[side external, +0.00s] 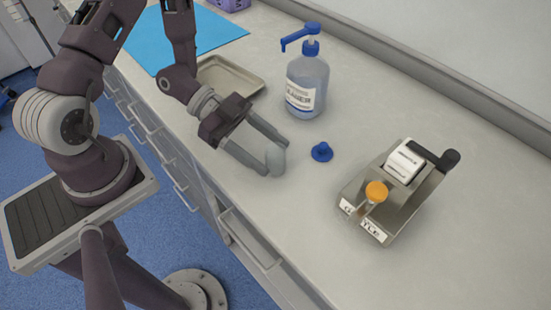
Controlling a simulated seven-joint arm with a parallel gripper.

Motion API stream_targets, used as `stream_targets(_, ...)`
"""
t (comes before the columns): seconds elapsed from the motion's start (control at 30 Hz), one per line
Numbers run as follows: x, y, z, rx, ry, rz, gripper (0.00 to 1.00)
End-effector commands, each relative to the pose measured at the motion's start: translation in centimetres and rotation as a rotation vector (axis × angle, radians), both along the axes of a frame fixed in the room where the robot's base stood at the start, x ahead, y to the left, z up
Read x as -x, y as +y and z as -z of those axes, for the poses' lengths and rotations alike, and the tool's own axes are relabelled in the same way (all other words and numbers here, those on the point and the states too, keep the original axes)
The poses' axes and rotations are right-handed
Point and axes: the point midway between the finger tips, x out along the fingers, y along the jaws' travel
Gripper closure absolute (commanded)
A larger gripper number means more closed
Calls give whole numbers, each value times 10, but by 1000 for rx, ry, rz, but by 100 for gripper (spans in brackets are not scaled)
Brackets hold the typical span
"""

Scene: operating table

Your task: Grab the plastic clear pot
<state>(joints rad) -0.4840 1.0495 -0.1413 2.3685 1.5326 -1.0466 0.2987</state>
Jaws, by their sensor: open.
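A small clear, greyish pot (276,161) stands on the counter near its front edge. My gripper (273,156) reaches down from the left, with its fingers spread and the pot between their tips. One finger lies on the front side of the pot and the other on its far side. I cannot tell whether either finger touches it. The pot's left side is partly hidden by the near finger.
A small blue cap (321,152) lies just right of the pot. A blue-pump bottle (307,80) stands behind. A metal dispenser (398,190) with an orange knob is to the right. A metal tray (231,76) and blue mat (185,38) lie behind my gripper.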

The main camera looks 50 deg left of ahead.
Motion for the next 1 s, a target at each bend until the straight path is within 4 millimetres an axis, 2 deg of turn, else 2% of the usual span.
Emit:
stream_targets(0.07, 0, 0, 0, 0, 0, 0, 43)
stream_targets(0.3, 0, 0, 0, -1, 0, 0, 90)
stream_targets(0.37, 0, 0, 0, -1, 0, 0, 100)
stream_targets(0.67, 0, 0, -4, -1, -2, 1, 100)
stream_targets(0.77, -1, 1, -17, -2, -5, 0, 100)
stream_targets(1.0, 0, 1, -74, -5, -8, 2, 100)
